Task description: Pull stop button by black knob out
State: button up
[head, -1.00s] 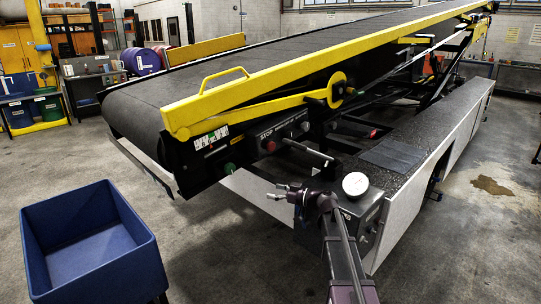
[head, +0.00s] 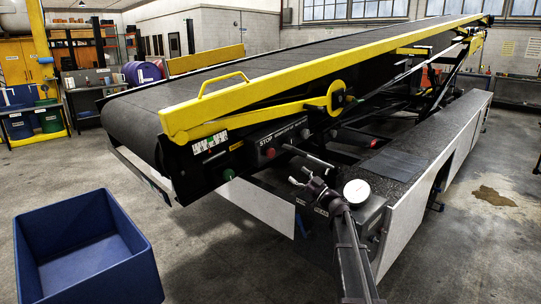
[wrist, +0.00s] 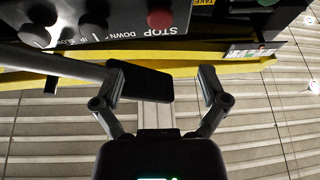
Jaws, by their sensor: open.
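A red stop button (head: 270,153) sits on the dark control panel under the belt's yellow side rail, beside the STOP lettering. It also shows in the wrist view (wrist: 160,19), at the top, with the lettering upside down. Black knobs (wrist: 93,25) sit in a row to its left there. My gripper (head: 299,177) is open and empty, in front of the panel and apart from the button. In the wrist view its fingers (wrist: 160,78) are spread. A grey rod with a black block end (wrist: 140,82) shows between and beyond them; I cannot tell its distance.
The grey rod (head: 308,156) sticks out from the panel near my gripper. A round white gauge (head: 356,192) stands to the right of my gripper. A green button (head: 228,175) is at the panel's lower left. A blue bin (head: 85,250) stands on the floor at left.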

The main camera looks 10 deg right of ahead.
aim_at(272, 154)
jog(key=shift+w, duration=0.1)
jog(key=p+x, duration=0.4)
jog(key=x, duration=0.7)
jog(key=shift+w+a+r+p, duration=0.2)
jog(key=shift+r+p, duration=0.05)
jog(key=shift+p, duration=0.05)
jog(key=shift+x, duration=1)
jog(key=shift+f, duration=0.1)
grip_shut()
jog(key=shift+s+d, duration=0.5)
jog(key=shift+s, duration=0.3)
grip_release()
jog(key=shift+w, duration=0.1)
